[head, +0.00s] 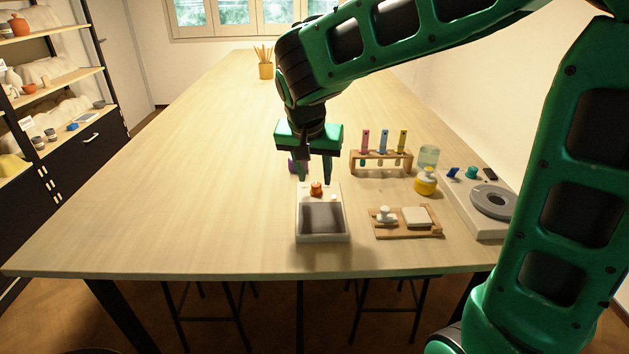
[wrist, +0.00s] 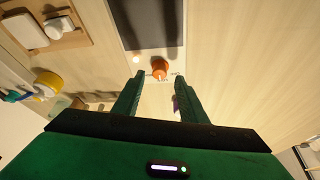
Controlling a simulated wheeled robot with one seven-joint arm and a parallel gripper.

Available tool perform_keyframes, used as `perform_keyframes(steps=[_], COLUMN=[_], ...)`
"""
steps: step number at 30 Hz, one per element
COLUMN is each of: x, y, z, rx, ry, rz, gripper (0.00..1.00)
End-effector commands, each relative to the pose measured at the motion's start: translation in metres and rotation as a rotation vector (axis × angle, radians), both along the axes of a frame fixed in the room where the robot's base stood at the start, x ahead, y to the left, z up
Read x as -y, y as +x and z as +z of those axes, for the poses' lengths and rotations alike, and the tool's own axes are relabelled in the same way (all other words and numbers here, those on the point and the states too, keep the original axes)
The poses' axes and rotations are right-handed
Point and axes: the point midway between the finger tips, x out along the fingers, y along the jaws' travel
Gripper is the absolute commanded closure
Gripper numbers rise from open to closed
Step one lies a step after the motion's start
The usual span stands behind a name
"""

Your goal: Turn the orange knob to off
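The orange knob (head: 316,189) stands on the back part of a white device (head: 321,239) with a dark plate on top, near the table's front. In the wrist view the knob (wrist: 160,69) lies just beyond my fingertips, roughly midway between their lines. Small markings show on the white panel beside it, too small to read. My gripper (head: 316,180) points down above the device, its green fingers apart and empty. In the wrist view the two fingers (wrist: 161,74) stand open with a clear gap. The knob appears untouched.
To the right are a wooden tray (head: 407,235) with small white items, a yellow jar (head: 426,182), a tube rack (head: 381,168) and a device with a grey disc (head: 493,202). The table's left side is clear.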

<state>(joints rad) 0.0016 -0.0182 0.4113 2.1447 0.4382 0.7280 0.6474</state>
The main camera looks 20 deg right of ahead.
Motion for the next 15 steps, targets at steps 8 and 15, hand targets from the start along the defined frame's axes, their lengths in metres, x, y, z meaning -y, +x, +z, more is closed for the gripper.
perform_keyframes(steps=[8, 15], x=[0.006, 0.006], y=[0.008, 0.01], z=[-0.026, -0.028], rx=[-0.001, 0.001], ry=[-0.001, -0.001], rz=[0.0, 0.0], gripper=[0.61, 0.61])
